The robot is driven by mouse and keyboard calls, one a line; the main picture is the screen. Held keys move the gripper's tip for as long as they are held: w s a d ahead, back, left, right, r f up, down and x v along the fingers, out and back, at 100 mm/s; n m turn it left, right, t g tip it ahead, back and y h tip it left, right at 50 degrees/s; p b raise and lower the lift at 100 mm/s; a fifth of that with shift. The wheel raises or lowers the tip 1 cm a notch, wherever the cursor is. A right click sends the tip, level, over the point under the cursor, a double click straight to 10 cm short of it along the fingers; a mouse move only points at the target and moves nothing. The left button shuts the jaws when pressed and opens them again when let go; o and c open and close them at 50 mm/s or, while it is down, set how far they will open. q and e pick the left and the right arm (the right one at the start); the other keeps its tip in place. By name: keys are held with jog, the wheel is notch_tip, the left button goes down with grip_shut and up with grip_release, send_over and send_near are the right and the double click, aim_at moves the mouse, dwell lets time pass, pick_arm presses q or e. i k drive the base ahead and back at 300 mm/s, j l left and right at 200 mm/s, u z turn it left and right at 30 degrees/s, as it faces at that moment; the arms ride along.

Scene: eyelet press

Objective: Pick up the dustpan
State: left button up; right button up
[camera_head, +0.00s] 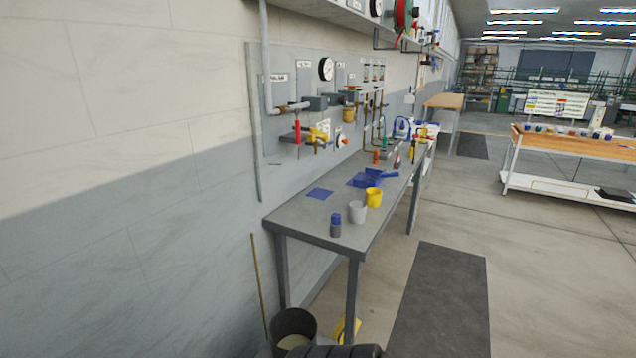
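A blue flat-bodied object with a short handle (369,178) lies on the grey workbench (297,219), behind the yellow cup; its shape looks like a dustpan. A yellow object (338,331) lies low on the floor beside the dark bucket, under the near end of the bench. It is mostly hidden, so I cannot tell what it is. Neither of my grippers is in view.
A yellow cup (374,197), a grey cup (357,212), a blue-topped bottle (336,226) and a blue flat square (320,193) are on the bench. A dark bucket (293,328) stands by a thin pole (259,290). The dark mat (440,300) is clear.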

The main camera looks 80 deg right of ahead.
aim_at(372, 178)
jog(key=z, duration=2.95)
jog(key=i+l, duration=0.3)
jog(key=i+l+u, duration=0.1)
jog(key=i+l, duration=0.15)
jog(key=l, duration=0.2)
jog(key=i+l, duration=0.3)
jog(key=i+l+u, duration=0.1)
jog(key=i+l, duration=0.15)
jog(key=l, duration=0.25)
jog(key=i+l, duration=0.25)
jog(key=l, duration=0.15)
jog(key=i+l+u, duration=0.1)
jog(key=i+l, duration=0.15)
jog(key=l, duration=0.2)
